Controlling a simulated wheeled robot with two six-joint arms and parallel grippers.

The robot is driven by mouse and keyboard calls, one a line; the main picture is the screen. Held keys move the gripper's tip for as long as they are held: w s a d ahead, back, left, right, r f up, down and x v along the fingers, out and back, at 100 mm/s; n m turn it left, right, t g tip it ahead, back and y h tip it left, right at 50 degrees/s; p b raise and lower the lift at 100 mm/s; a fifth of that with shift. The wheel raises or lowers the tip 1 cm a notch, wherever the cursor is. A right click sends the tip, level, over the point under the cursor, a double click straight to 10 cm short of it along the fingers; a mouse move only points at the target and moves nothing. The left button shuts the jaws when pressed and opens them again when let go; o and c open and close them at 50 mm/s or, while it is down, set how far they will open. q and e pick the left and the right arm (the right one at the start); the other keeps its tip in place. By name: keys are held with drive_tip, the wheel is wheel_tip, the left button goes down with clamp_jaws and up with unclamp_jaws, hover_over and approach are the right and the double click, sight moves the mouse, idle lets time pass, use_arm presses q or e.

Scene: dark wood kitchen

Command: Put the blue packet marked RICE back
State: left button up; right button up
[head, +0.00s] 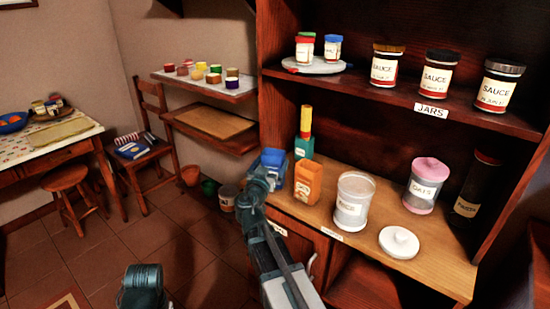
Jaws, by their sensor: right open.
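The blue packet (273,157) stands at the left end of the wooden counter shelf, partly hidden by my right gripper; I cannot read its marking. My right gripper (262,177) is open and right at the packet's front. I cannot tell whether its fingers are around the packet or only in front of it. A clear jar (353,205) with a label that seems to read RICE stands further right on the same shelf. Only a dark joint of my left arm shows at the bottom; its gripper is not in view.
An orange packet (308,182) and a yellow-topped green bottle (305,132) stand close right of the blue packet. A white lid (399,242) lies near the front edge. A pink-lidded jar (425,186) and a dark jar (474,190) stand right. Sauce jars (386,66) line the upper shelf.

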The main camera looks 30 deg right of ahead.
drive_tip(key=v, duration=0.7)
idle(0.3)
drive_tip(key=s+a+f+n+g+y+p, duration=0.1)
drive_tip(key=s+a+n+g+y+p, duration=0.4)
drive_tip(key=s+a+p, duration=0.5)
drive_tip(key=s+a+f+n+g+y+p, duration=0.1)
drive_tip(key=s+a+n+g+y+p, duration=0.5)
drive_tip(key=a, duration=1.2)
drive_tip(key=s+n+g+p, duration=0.1)
drive_tip(key=s+g+p, duration=0.1)
drive_tip(key=s+p, duration=0.2)
drive_tip(key=shift+s+n+y, duration=0.3)
drive_tip(key=shift+s+n, duration=0.1)
drive_tip(key=shift+s, duration=0.15)
